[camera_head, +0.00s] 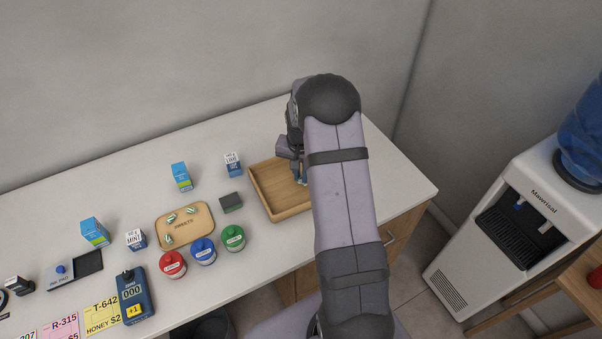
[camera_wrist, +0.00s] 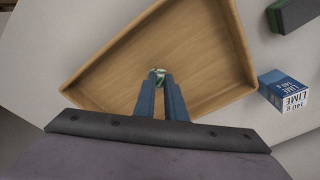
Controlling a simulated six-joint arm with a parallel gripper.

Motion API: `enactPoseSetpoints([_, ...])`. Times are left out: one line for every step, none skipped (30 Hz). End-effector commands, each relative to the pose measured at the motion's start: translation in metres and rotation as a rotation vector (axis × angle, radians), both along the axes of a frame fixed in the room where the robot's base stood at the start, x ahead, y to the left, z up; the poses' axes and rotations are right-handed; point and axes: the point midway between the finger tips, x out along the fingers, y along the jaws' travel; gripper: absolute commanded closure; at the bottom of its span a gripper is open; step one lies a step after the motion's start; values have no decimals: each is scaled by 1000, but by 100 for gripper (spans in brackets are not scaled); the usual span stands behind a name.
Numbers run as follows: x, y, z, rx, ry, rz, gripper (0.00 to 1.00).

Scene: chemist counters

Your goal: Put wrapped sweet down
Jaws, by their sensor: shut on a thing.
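My gripper (camera_wrist: 160,82) is shut on a wrapped sweet (camera_wrist: 157,73), a small green and white thing at the fingertips in the wrist view. The gripper and sweet are over the wooden tray (camera_wrist: 106,80); I cannot tell whether the sweet touches the tray floor. In the head view the tray (camera_head: 288,213) stands near the right end of the counter, partly hidden by my arm. My gripper (camera_head: 301,181) shows there just left of the arm, over the tray, and the held sweet is not clearly visible. More green and white sweets (camera_head: 190,210) lie on a wooden sweets board (camera_head: 184,225).
A lime box (camera_head: 232,164) and a dark block with a green edge (camera_head: 231,202) stand left of the tray. Red, blue and green jars (camera_head: 203,251) stand before the board. A water dispenser (camera_head: 520,220) stands right of the counter.

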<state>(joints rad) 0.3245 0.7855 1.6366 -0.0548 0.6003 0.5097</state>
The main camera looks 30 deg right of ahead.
Motion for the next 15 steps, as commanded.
enactPoseSetpoints([0,0,-3,0,0,0,100])
enactPoseSetpoints([0,0,-3,0,0,0,100])
enactPoseSetpoints([0,0,-4,0,0,0,100])
enactPoseSetpoints([0,0,-4,0,0,0,87])
enactPoseSetpoints([0,0,-3,-1,-1,0,80])
enactPoseSetpoints([0,0,-3,0,0,0,71])
enactPoseSetpoints([0,0,-3,0,0,0,71])
enactPoseSetpoints([0,0,-3,0,0,0,71])
enactPoseSetpoints([0,0,-3,0,0,0,71])
enactPoseSetpoints([0,0,-3,0,0,0,71])
enactPoseSetpoints([0,0,-3,0,0,0,71])
enactPoseSetpoints([0,0,-3,0,0,0,71])
enactPoseSetpoints([0,0,-3,0,0,0,71])
enactPoseSetpoints([0,0,-3,0,0,0,71])
enactPoseSetpoints([0,0,-3,0,0,0,71])
